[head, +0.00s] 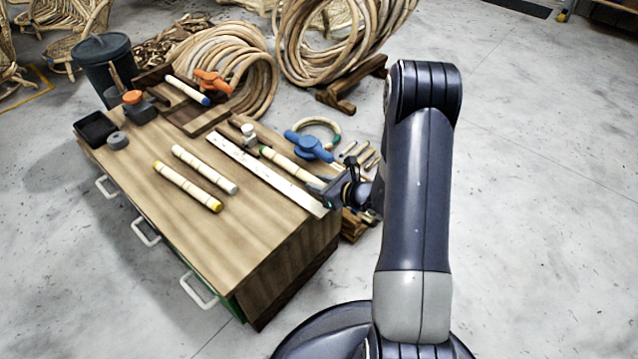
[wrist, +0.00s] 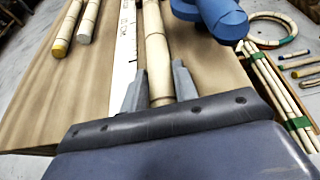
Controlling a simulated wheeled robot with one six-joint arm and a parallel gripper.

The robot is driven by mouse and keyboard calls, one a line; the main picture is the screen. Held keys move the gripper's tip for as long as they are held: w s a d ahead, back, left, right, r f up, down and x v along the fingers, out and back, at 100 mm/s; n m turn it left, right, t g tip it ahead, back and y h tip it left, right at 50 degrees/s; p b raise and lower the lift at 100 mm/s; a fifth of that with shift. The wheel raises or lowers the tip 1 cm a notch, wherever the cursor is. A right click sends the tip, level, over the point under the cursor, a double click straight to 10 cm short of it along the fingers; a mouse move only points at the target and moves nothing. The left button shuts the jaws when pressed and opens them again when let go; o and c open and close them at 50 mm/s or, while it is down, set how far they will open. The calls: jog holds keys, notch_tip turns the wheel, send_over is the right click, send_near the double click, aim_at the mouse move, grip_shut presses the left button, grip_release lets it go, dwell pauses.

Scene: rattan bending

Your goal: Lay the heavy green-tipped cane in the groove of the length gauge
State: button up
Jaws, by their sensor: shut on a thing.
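The green-tipped cane (head: 292,166) is pale and thick, with its green end away from my gripper. My gripper (head: 338,193) is shut on its near end. In the wrist view the cane (wrist: 154,45) runs straight away between the two fingers (wrist: 159,90). The length gauge shows as a long white marked strip (head: 258,167) on the bench, also in the wrist view (wrist: 124,60). The cane is just right of this strip and nearly parallel to it. Whether it touches the groove or is held above it, I cannot tell; the groove is hidden.
A blue clamp (head: 308,146) stands close right of the cane. A yellow-tipped cane (head: 187,187) and a grey-tipped cane (head: 205,169) lie left on the wooden bench (head: 220,240). A blue-tipped cane (head: 187,90) and orange clamp (head: 212,80) are farther back. The front bench top is clear.

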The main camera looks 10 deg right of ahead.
jog(key=o, duration=1)
jog(key=shift+o, duration=0.2)
jog(key=shift+r+p, duration=0.25)
jog(key=shift+p, duration=0.15)
jog(key=p+v, duration=0.3)
jog(key=v, duration=0.9)
jog(key=shift+f, duration=0.1)
